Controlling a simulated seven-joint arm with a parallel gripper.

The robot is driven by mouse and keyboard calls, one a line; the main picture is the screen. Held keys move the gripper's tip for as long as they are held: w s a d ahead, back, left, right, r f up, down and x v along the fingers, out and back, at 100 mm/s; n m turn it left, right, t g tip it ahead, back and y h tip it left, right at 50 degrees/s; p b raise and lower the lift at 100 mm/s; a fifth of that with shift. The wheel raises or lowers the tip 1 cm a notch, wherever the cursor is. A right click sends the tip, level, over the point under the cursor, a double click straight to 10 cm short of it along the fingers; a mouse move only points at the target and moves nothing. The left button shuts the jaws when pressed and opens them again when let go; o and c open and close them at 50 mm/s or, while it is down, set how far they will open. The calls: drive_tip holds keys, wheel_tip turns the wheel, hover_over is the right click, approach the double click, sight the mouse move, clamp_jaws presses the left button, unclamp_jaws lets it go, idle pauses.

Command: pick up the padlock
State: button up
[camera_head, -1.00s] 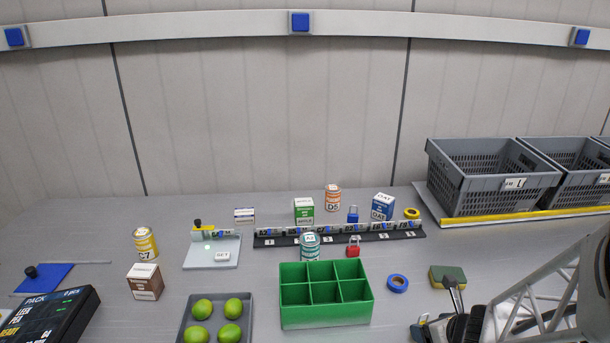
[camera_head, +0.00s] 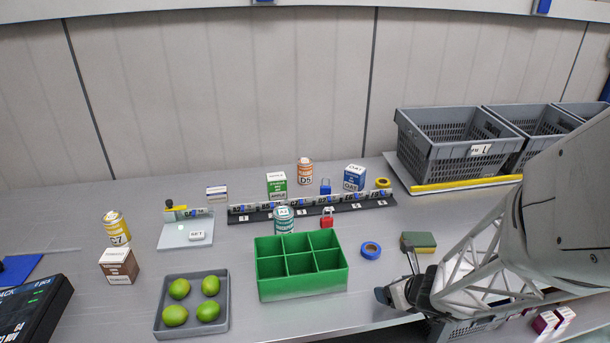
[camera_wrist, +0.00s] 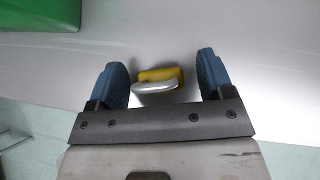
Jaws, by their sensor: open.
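A padlock with a yellow body (camera_wrist: 172,73) and a silver shackle lies on the grey table in the wrist view. My gripper (camera_wrist: 160,70) is open, with one blue finger on each side of the padlock and a visible gap to each. The shackle points toward the gripper's palm. In the head view my gripper (camera_head: 390,296) is low over the table's front edge, and I cannot make out the yellow padlock there. A red padlock (camera_head: 327,222) and a blue padlock (camera_head: 325,188) stand farther back, by the dark labelled rail.
A green divided box (camera_head: 300,283) stands left of my gripper, and its corner shows in the wrist view (camera_wrist: 40,12). Blue tape (camera_head: 371,250) and a sponge (camera_head: 418,241) lie behind the gripper. A tray of limes (camera_head: 224,318) is farther left. Grey crates (camera_head: 450,150) stand back right.

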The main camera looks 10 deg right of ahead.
drive_tip(key=c, duration=1)
drive_tip(key=shift+r, duration=0.1)
drive_tip(key=shift+r, duration=4.9)
drive_tip(key=shift+c, duration=0.2)
